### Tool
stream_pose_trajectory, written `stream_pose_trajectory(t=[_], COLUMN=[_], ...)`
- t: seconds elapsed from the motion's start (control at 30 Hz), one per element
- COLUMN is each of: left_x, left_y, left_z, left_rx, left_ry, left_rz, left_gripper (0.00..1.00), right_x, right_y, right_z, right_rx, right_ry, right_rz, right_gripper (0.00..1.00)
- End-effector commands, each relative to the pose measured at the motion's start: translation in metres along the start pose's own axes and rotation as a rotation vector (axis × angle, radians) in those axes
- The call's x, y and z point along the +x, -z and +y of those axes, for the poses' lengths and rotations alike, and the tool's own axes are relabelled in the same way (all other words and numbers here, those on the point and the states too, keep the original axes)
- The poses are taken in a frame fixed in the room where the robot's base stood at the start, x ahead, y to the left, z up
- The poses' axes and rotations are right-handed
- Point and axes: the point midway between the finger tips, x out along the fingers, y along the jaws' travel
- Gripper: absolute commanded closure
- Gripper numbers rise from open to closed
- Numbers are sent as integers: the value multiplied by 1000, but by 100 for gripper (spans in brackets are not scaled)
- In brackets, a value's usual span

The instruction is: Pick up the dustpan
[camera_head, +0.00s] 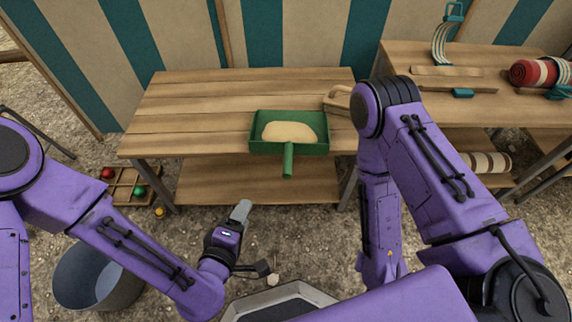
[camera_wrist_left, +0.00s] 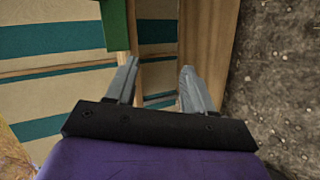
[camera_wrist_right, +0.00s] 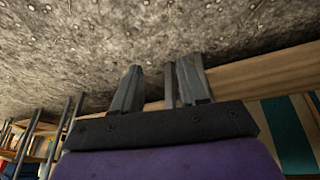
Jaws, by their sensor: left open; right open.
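The green dustpan (camera_head: 260,146) lies on the front part of the wooden table, with a pale tan heap (camera_head: 289,132) in it. Its handle (camera_head: 288,160) points towards me over the table's front edge. My left gripper (camera_head: 241,210) is below and left of the handle, apart from it. In the left wrist view the left gripper (camera_wrist_left: 157,85) is open and empty, with a green part of the dustpan (camera_wrist_left: 117,22) ahead at the upper left. My right gripper is hidden in the head view. In the right wrist view it (camera_wrist_right: 160,88) is open and empty.
A wooden-handled tool (camera_head: 338,98), partly hidden by my right arm, lies right of the dustpan. The table (camera_head: 190,110) has a lower shelf (camera_head: 230,180). A second table (camera_head: 400,60) holds a red roll (camera_head: 532,72). A bucket (camera_head: 97,277) and compartment box (camera_head: 124,187) are at left.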

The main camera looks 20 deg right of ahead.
Motion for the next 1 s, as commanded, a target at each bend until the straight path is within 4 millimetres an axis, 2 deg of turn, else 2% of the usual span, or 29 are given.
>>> stream_pose_trajectory(t=[0.03,0.1,0.17,0.27,0.4,0.67,0.83,1.0], left_x=[18,21,20,19,38,72,101,111], left_y=[-17,-34,-44,-52,-55,-58,-60,-61], left_z=[-2,25,44,64,82,93,105,112], left_rx=[-69,-160,-219,-273,-287,-283,-281,-282], left_ry=[-111,-240,-317,-387,-404,-399,-398,-395], left_rz=[-28,-71,-102,-133,-139,-137,-137,-139], left_gripper=[47,47,47,47,47,47,47,47], right_x=[40,56,64,68,67,74,83,84], right_y=[-17,-24,-27,-29,-29,-32,-43,-47], right_z=[-4,-5,-6,-6,-6,-7,-7,-5], right_rx=[1,1,1,2,2,2,-56,-87], right_ry=[0,1,1,1,1,1,5,7], right_rz=[-1,-2,-2,-3,-3,-4,-70,-103], right_gripper=[57,57,57,57,57,57,57,57])
